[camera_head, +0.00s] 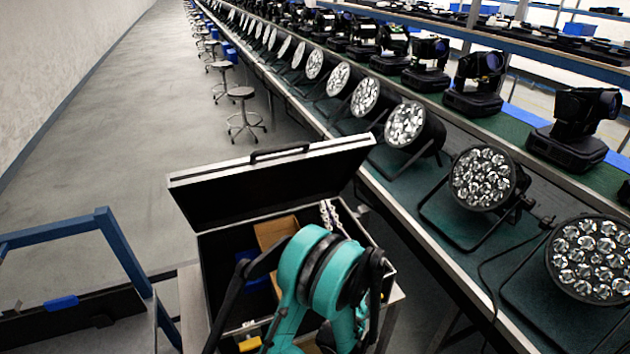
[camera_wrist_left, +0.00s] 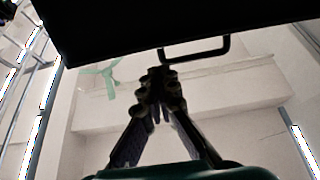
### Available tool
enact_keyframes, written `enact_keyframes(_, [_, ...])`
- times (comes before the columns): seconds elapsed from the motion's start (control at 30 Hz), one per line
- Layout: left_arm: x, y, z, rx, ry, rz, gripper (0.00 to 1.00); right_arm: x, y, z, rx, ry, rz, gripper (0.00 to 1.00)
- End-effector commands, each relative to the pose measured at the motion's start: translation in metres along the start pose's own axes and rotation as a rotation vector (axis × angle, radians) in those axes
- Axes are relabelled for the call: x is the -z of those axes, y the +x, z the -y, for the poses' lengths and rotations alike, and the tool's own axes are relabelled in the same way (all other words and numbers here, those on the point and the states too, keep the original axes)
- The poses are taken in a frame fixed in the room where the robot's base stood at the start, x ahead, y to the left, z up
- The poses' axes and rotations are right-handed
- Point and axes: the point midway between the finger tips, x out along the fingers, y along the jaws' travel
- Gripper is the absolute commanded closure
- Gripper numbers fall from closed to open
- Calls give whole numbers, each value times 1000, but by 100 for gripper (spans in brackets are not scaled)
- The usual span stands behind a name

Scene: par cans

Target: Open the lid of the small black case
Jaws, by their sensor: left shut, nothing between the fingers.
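The small black case (camera_head: 207,278) stands on a stand at the lower middle of the head view. Its black lid (camera_head: 262,187) with pale metal edging is raised and tilted back. A black handle (camera_head: 280,153) is on the lid's top edge. My left arm's teal joints cover the case's front right part, and I cannot pick out the fingertips there. In the left wrist view my left gripper (camera_wrist_left: 158,78) is shut and empty. Its tips are just below the dark lid (camera_wrist_left: 150,22) and its handle (camera_wrist_left: 222,48); I cannot tell whether they touch. My right gripper is not in view.
Inside the case are a brown divider (camera_head: 275,232) and a blue item. A long workbench (camera_head: 400,190) with several par cans (camera_head: 482,178) and moving heads runs along the right. A blue frame (camera_head: 110,235) stands at left. The floor (camera_head: 120,150) behind is clear up to several stools (camera_head: 241,93).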

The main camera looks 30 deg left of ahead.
Motion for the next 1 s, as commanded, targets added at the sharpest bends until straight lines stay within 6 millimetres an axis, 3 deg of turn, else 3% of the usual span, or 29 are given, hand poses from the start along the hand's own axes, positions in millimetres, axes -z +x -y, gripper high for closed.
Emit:
enact_keyframes(0.23, [7,27,0,-1,4,-6,100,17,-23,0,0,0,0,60])
enact_keyframes(0.7, [2,118,0,-1,3,-4,100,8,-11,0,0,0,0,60])
enact_keyframes(1.0, [2,139,0,-2,2,-4,100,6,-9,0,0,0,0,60])
